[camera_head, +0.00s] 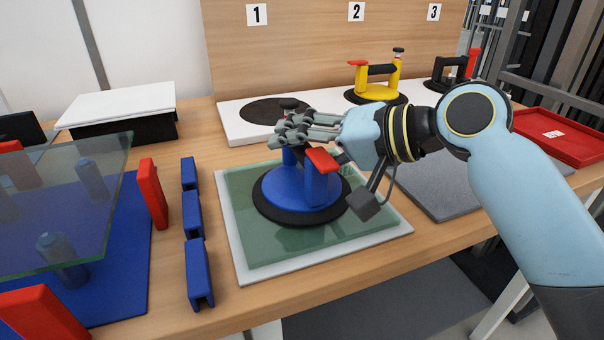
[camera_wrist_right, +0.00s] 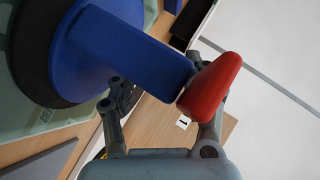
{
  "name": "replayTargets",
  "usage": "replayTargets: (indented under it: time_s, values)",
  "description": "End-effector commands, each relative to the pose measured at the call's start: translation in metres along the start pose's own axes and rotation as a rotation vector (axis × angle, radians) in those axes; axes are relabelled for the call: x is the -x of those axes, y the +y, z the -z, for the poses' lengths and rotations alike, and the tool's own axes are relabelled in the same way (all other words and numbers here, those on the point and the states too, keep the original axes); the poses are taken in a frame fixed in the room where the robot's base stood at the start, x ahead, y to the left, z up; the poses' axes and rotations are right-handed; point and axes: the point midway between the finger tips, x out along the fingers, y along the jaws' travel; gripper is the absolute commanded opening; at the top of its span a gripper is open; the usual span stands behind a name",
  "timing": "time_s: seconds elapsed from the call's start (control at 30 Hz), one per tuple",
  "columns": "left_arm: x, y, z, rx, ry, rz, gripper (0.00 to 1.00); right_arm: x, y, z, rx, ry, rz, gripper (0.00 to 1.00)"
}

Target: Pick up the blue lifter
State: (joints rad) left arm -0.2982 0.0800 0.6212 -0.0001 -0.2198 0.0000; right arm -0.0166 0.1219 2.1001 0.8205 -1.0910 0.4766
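The blue lifter (camera_head: 292,193) has a round blue body on a black suction pad, two blue posts, a red lever and a black knob. It stands upright on a greenish glass pane (camera_head: 243,236) at the centre of the head view. My right gripper (camera_head: 290,130) reaches in from the right at the top of the lifter, around its handle. In the right wrist view the lifter (camera_wrist_right: 125,48) and its red lever (camera_wrist_right: 211,84) are close up. The fingers are spread apart, partly hidden behind the post and lever; contact with the handle is not visible. My left gripper is out of view.
A yellow lifter (camera_head: 377,91) and a black lifter (camera_head: 447,72) stand at the back. A red tray (camera_head: 560,137) and grey mat (camera_head: 432,176) are at right. Blue blocks (camera_head: 192,213), a red block (camera_head: 152,193) and a raised glass sheet (camera_head: 60,200) are at left.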

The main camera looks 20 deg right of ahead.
Motion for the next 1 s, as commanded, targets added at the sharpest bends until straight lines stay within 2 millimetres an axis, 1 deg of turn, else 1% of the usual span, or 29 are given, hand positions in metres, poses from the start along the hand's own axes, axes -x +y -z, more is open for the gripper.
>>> replayTargets:
  time_s: [0.03, 0.3, 0.37, 0.87, 1.0]
  values:
    - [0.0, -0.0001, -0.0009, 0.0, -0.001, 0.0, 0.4, 0.0001, 0.0, 0.0, 0.0, 0.0, 0.0, 0.42]
    - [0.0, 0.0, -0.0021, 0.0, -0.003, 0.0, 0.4, 0.0002, 0.0003, -0.0001, 0.0, 0.0, 0.0, 0.07]
    - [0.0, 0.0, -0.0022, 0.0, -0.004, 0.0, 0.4, 0.0002, 0.0005, -0.0002, -0.001, 0.0, -0.001, 0.0]
    - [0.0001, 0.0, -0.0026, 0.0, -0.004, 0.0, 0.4, 0.0006, -0.001, 0.0007, 0.0, 0.002, 0.002, 0.0]
    - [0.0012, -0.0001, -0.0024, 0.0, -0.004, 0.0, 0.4, 0.0023, -0.0047, 0.0025, 0.001, 0.001, 0.001, 0.0]
